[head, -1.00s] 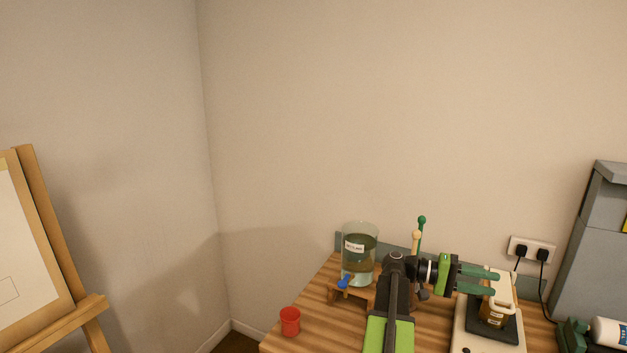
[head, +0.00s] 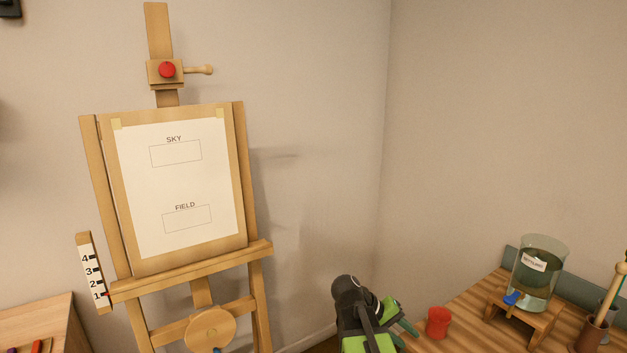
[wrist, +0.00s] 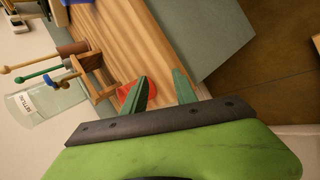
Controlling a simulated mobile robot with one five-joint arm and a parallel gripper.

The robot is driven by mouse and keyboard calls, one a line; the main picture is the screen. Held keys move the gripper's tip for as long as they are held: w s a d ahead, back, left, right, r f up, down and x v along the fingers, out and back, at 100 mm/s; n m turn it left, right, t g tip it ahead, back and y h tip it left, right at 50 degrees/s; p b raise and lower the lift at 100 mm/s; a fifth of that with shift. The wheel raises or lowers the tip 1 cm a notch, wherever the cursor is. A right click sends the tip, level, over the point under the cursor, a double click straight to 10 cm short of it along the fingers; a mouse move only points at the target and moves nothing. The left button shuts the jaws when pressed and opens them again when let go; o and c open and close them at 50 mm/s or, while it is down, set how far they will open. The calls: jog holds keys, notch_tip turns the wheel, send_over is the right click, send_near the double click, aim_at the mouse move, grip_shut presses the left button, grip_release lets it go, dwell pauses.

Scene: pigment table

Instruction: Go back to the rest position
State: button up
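My gripper (head: 405,332) is low in the head view, in front of the wall corner and left of the red cup. In the wrist view my gripper (wrist: 162,86) shows two green fingers spread apart with nothing between the tips. The red cup (head: 438,322) stands near the left edge of the wooden table (head: 462,322). In the wrist view the red cup (wrist: 124,92) is partly hidden behind one finger; whether they touch cannot be told.
A clear water jar (head: 540,275) with a blue tap sits on a small wooden stand at the right. A brush holder (head: 590,332) is beside it. An easel (head: 257,200) with a sheet marked SKY and FIELD stands at the left. A wooden surface (head: 40,325) is at lower left.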

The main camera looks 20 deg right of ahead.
jog(key=a+f+n+t+y, duration=0.1)
jog(key=a+f+y, duration=0.3)
jog(key=a, duration=0.8)
jog(key=a+f+n+t+y, duration=0.1)
jog(key=a+f+y, duration=0.3)
jog(key=a, duration=0.9)
jog(key=shift+a+y+b, duration=0.15)
jog(key=shift+y+b, duration=0.15)
jog(key=shift+y, duration=0.1)
jog(key=shift+f, duration=0.1)
